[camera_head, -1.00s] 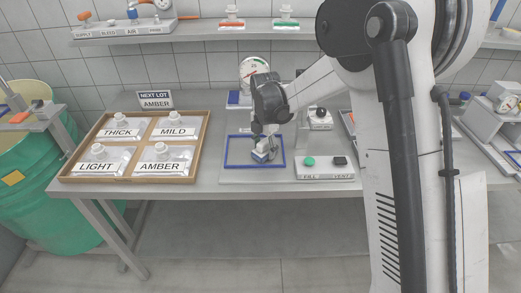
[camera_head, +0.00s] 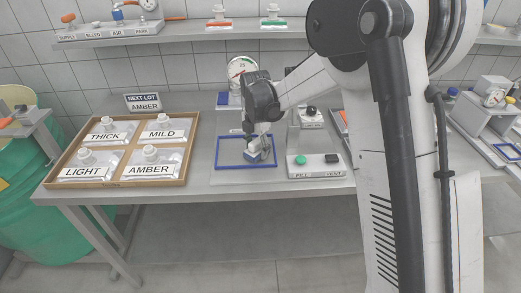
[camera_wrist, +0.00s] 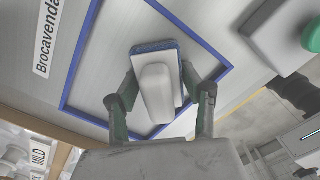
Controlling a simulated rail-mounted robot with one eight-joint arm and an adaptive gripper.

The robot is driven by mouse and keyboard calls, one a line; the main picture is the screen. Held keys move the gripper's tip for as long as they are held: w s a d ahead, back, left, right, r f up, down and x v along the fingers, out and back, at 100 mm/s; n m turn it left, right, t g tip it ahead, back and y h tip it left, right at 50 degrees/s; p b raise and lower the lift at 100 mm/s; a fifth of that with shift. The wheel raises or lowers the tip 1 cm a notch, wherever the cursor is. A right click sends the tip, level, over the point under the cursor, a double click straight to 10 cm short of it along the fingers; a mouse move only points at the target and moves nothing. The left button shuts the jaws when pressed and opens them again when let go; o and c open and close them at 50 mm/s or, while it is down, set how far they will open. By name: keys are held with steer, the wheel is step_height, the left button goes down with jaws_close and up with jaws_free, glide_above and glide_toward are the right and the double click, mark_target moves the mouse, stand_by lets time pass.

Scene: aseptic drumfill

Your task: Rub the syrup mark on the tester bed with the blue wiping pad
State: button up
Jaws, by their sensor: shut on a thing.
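The wiping pad (camera_wrist: 157,90), a white handle on a blue-edged base, sits between the two fingers of my gripper (camera_wrist: 162,101) in the wrist view. My gripper (camera_head: 258,143) is shut on it. In the head view the pad (camera_head: 252,156) is low over the tester bed (camera_head: 226,178), inside the right part of the blue rectangular outline (camera_head: 217,152). I cannot tell whether it touches the bed. The bed (camera_wrist: 112,55) looks plain grey around the pad in the wrist view. No syrup mark shows; the pad and gripper cover part of the outlined area.
A wooden tray (camera_head: 44,187) of labelled pouches stands to the left. A fill and vent box (camera_head: 316,171) with a green button is close on the right. A round gauge (camera_head: 241,68) stands behind. The bench between tray and bed is clear.

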steer(key=shift+s+a, duration=0.1)
steer(key=shift+a, duration=0.9)
steer(key=shift+a+r, duration=0.1)
steer(key=shift+r+p, duration=1.15)
steer(key=shift+r, duration=1.75)
steer(key=shift+r+p, duration=0.55)
steer(key=shift+r, duration=0.95)
steer(key=shift+f, duration=0.15)
steer(key=shift+f+b, duration=2.55)
steer(key=shift+f, duration=0.85)
steer(key=shift+f+b, duration=0.75)
steer(key=shift+f, duration=0.3)
